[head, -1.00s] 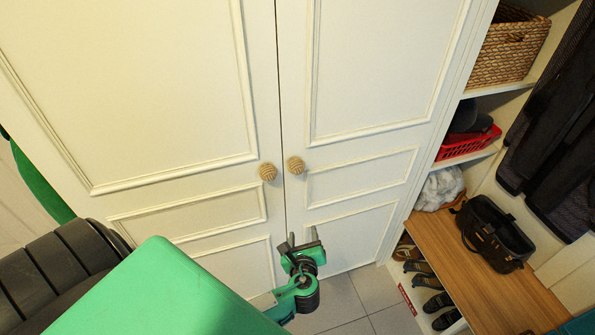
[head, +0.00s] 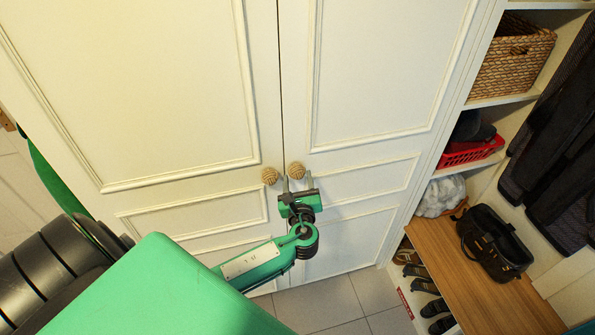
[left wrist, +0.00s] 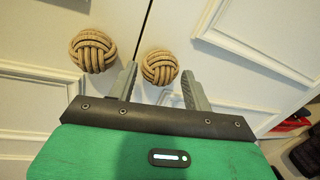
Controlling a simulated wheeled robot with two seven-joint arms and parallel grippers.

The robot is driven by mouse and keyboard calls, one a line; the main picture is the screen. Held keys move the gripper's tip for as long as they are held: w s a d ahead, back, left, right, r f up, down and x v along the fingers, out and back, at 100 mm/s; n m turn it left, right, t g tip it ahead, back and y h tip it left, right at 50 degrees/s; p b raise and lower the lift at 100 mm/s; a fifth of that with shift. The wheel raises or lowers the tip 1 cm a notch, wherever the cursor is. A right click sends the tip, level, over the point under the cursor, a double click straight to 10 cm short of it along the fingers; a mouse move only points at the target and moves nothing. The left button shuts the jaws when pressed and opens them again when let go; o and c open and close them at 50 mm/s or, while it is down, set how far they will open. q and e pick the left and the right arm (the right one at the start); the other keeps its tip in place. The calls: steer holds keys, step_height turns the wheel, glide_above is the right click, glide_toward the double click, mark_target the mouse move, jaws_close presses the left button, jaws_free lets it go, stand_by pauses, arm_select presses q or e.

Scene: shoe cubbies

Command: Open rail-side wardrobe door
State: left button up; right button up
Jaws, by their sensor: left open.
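The wardrobe has two cream panelled doors, both shut, meeting at a dark seam. The rail-side door (head: 375,70) is the right one, nearer the hanging clothes. Its woven rope knob (head: 296,170) also shows in the left wrist view (left wrist: 159,67). The other door (head: 140,90) has a matching knob (head: 269,175), seen at left in the left wrist view (left wrist: 93,52). My left gripper (head: 297,180) is open and empty just below the rail-side knob. In the left wrist view that knob appears between its fingertips (left wrist: 160,78), with no clear contact. My right gripper is out of view.
Open cubbies to the right hold a wicker basket (head: 512,58), a red basket (head: 470,151) and a black bag (head: 493,243) on a wooden bench (head: 455,255). Shoes sit below. Dark clothes (head: 550,140) hang at far right. Tiled floor (head: 330,300) before the doors is clear.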

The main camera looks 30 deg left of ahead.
arm_select(q)
steer(key=shift+x, duration=1.2)
